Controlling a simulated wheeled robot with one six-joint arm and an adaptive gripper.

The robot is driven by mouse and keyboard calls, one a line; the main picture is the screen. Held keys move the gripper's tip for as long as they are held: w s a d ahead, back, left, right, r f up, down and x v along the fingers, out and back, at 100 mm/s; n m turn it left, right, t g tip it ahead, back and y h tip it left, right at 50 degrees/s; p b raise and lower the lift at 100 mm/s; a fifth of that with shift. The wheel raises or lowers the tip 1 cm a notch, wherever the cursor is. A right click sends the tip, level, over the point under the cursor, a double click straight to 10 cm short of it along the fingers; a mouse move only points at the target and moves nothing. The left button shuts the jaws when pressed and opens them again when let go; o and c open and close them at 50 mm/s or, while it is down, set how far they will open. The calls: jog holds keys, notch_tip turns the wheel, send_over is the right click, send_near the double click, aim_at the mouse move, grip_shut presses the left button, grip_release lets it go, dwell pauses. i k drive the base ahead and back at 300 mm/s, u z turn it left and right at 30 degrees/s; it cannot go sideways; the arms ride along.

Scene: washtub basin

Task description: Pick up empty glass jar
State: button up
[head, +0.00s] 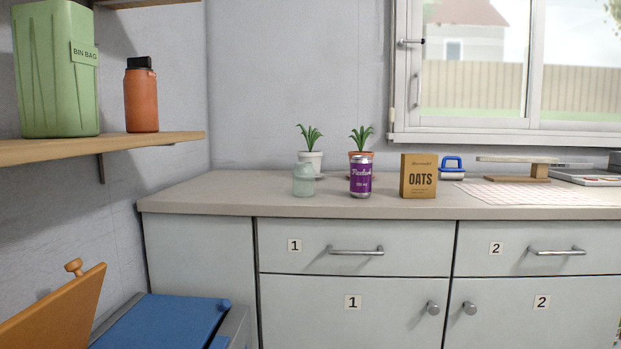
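A small, pale green, see-through glass jar (303,181) stands upright on the countertop near its left end. It looks empty. It stands in front of a white plant pot and to the left of a purple can, with a gap between jar and can. My gripper is not in view.
On the counter (230,196) stand a purple can (360,177), an oats box (418,177), a white pot (315,159) and a blue-handled item (452,168). A shelf (150,145) with an orange bottle (141,97) juts out at left. A blue-lidded bin (165,322) stands below. The counter left of the jar is clear.

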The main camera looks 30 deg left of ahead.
aim_at(304, 173)
jog(key=u, duration=0.5)
jog(key=i, duration=0.8)
jog(key=u, duration=0.85)
